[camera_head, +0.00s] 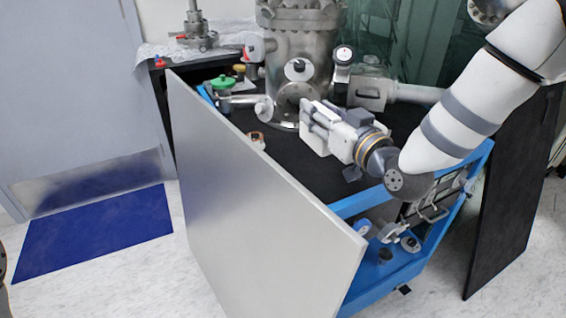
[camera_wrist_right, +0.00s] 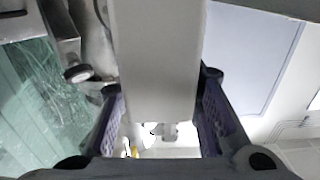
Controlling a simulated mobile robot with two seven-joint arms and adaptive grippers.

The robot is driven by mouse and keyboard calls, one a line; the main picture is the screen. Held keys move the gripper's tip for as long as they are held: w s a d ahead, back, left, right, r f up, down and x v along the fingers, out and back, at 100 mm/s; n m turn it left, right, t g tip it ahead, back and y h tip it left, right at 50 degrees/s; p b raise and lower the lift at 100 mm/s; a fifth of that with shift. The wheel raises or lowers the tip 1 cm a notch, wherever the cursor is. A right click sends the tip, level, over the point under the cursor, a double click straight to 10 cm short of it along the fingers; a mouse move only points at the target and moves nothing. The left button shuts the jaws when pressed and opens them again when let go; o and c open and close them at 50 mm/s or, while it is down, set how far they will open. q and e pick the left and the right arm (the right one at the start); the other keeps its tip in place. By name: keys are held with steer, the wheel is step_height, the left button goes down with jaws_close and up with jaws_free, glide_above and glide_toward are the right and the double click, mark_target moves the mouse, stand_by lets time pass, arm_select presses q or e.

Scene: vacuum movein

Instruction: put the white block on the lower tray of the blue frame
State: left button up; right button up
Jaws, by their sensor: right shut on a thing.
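The white block (camera_head: 314,139) is held above the black top of the blue frame (camera_head: 352,205), in front of the steel vessel. My right gripper (camera_head: 326,122) reaches in from the right and is shut on the block. In the right wrist view the block (camera_wrist_right: 158,60) looks pale grey and stands between the two fingers (camera_wrist_right: 160,100), with one finger at each side. The lower tray (camera_head: 378,272) shows at the frame's open front, below the top; much of it is hidden by the silver panel.
A large silver panel (camera_head: 255,200) covers the frame's left side. A black panel (camera_head: 510,195) stands at the right. Metal fittings (camera_head: 405,238) sit in the lower part of the frame. The steel vessel (camera_head: 300,60) stands on top, with a green-capped container (camera_head: 222,90) to its left.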

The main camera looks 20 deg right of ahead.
mark_target(320, 138)
step_height(320, 138, down, 6)
steer(key=shift+d+r+b, duration=0.1)
steer(key=shift+d+b, duration=0.05)
steer(key=shift+b, duration=0.45)
step_height(320, 138, down, 4)
steer(key=shift+f+b, duration=0.1)
steer(key=shift+b, duration=0.35)
steer(key=shift+r, duration=0.2)
steer(key=shift+f, duration=0.1)
steer(key=o, duration=0.5)
steer(key=shift+f, duration=0.15)
steer(key=shift+c, duration=0.2)
arm_select(q)
steer(key=s+f+g, duration=0.1)
steer(key=s+f, duration=0.1)
steer(key=shift+s+f, duration=0.25)
steer(key=shift+s, duration=0.15)
arm_select(e)
steer(key=o, duration=0.4)
